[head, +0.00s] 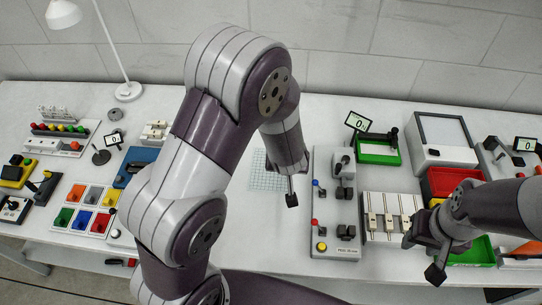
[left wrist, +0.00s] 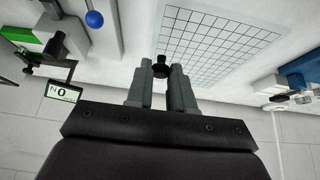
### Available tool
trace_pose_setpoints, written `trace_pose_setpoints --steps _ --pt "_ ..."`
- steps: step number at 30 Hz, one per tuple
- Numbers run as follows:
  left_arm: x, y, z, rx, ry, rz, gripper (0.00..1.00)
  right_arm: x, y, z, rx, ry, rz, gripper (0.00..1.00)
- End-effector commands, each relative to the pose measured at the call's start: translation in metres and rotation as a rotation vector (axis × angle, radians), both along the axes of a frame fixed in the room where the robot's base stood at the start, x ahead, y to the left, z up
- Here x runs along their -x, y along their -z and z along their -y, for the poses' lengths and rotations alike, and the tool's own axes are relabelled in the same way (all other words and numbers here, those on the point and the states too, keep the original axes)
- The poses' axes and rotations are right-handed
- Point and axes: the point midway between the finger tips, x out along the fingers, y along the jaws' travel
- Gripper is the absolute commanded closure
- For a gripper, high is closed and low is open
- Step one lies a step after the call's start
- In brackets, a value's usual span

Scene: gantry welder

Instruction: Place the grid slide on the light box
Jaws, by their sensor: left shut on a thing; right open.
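The grid slide (head: 266,171) is a pale, clear sheet with fine dark grid lines, left of the grey panel and partly hidden by my left arm. It also shows large in the left wrist view (left wrist: 222,42). My left gripper (head: 291,198) is at its near right corner, shut on a small dark tab there; in the left wrist view the tab sits between the fingertips (left wrist: 160,72). I cannot tell whether the slide is raised off the table. The light box (head: 443,132), with a white face and grey frame, stands at the back right. My right gripper (head: 422,257) is open and empty at the front right.
A grey panel with knobs (head: 336,240) and a green tray (head: 376,155) lie between the slide and the light box. A red bin (head: 452,180) is before the light box. A small display (head: 357,122) stands upright behind the green tray.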

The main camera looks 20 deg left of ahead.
Motion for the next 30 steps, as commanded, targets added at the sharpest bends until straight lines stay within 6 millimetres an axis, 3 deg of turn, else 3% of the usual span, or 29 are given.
trace_pose_setpoints --steps 10,17,24,30 --pt "-0.001 -0.005 0.01 0.0 -0.026 0.0 1.0 0.0 -0.005 0.0 0.0 0.0 0.0 0.57" --pt "-0.021 0.001 0.018 -0.001 0.109 0.0 1.0 0.0 -0.005 0.0 0.0 0.0 0.0 0.57" --pt "-0.026 0.027 -0.001 0.0 0.236 -0.001 1.0 0.0 -0.006 0.0 0.0 0.0 0.0 0.57" --pt "-0.017 0.051 -0.029 0.001 0.299 -0.003 1.0 0.0 -0.006 0.0 0.0 0.0 0.0 0.57"
